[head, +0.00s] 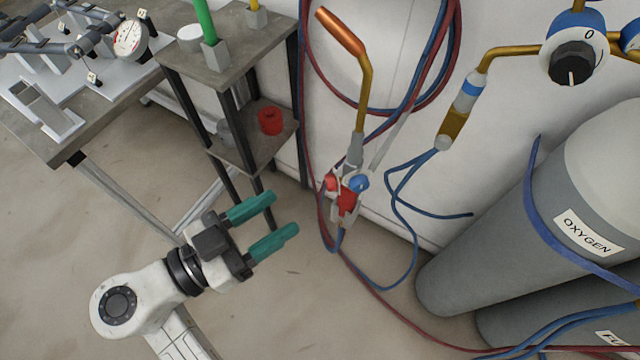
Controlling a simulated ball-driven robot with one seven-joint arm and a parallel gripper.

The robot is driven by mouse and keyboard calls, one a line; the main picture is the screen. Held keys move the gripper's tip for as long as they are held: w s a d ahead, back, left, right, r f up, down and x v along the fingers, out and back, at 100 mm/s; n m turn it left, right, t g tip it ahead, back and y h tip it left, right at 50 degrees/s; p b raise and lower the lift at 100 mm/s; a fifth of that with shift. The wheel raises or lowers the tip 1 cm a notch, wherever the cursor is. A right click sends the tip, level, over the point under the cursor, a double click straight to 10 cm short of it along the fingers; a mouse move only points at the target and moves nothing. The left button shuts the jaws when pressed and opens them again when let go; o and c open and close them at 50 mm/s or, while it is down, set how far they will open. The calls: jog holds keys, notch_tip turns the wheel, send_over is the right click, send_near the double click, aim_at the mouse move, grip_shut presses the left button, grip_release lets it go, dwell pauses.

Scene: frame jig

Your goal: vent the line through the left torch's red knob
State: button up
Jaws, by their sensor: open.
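A torch with a copper tip (340,30) and a bent brass neck (365,85) hangs upright by the white wall, right of the picture's middle. At its lower end are a small red knob (331,182) on the left and a blue knob (358,183) on the right, with another red part (347,201) just below. Brackets and hoses partly cover this area. My gripper (283,214), with two teal fingers, is open and empty. It points toward the knobs from the left and appears apart from them. I see no second torch clearly.
Red and blue hoses (381,282) loop below the torch. A grey oxygen cylinder (520,225) stands at the right, below a black dial (572,63). A jig table (110,125) is at upper left.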

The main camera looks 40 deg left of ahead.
aim_at(326, 183)
jog(key=w, duration=0.2)
jog(key=w+d, duration=0.1)
jog(key=w, duration=0.2)
jog(key=w+p, duration=0.1)
jog(key=w, duration=0.2)
jog(key=shift+w+d, duration=0.15)
jog(key=shift+w, duration=0.1)
jog(key=shift+c, duration=0.2)
grip_shut()
jog(key=shift+r+n+g+p, duration=0.2)
jog(key=shift+n+g+p, duration=0.4)
jog(key=shift+n, duration=0.6)
jog(key=shift+n+g+p, duration=0.4)
jog(key=shift+n+p, duration=0.45)
jog(key=shift+n, duration=0.35)
